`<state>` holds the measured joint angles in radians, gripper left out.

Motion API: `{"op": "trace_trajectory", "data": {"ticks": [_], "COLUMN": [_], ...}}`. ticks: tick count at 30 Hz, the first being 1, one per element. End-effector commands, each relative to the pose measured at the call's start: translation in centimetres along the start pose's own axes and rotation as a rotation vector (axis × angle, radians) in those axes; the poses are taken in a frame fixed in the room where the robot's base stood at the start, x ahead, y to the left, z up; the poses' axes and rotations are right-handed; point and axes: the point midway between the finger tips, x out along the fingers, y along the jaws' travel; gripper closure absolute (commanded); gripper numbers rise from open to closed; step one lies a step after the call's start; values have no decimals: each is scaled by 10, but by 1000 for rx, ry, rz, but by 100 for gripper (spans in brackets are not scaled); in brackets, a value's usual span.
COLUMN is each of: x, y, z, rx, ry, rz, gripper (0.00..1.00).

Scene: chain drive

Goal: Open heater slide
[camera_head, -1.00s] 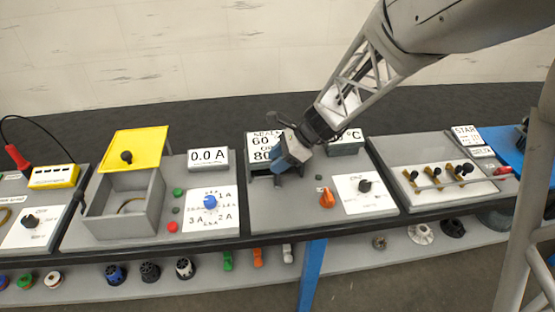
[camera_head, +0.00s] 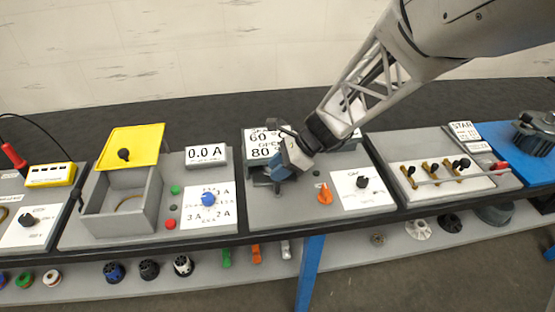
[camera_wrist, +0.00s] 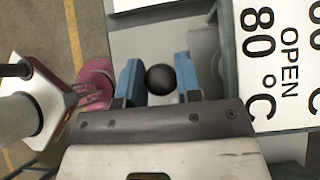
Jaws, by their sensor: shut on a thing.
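The heater unit is the grey panel with a sign (camera_head: 262,145) reading 60 and 80. In the wrist view the same sign (camera_wrist: 278,60) reads "80 °C OPEN". A round black knob (camera_wrist: 161,79) stands on a light grey surface beside the sign, between my blue fingers. My gripper (camera_head: 279,176) is at the front of the sign and is shut on this knob, with a finger on either side. The gripper also shows in the wrist view (camera_wrist: 160,84). In the head view it hides the knob and most of the slide.
An orange knob (camera_head: 324,195) and a dial plate (camera_head: 362,190) lie to the right on the same panel. To the left stand a grey box with a raised yellow lid (camera_head: 133,147) and a 0.0 A display (camera_head: 207,157).

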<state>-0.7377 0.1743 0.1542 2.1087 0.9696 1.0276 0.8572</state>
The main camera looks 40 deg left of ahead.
Motion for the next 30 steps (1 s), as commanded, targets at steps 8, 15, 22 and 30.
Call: {"op": "trace_trajectory", "data": {"ticks": [8,15,22,30], "x": [-1,-1,-1,-1], "y": [30,55,78,84], "z": [1,1,1,1], "rx": [-1,-2,-1,-1], "ry": [-1,-1,-1,-1], "rz": [-1,-2,-2,-2], "gripper": [100,100,100,100]}}
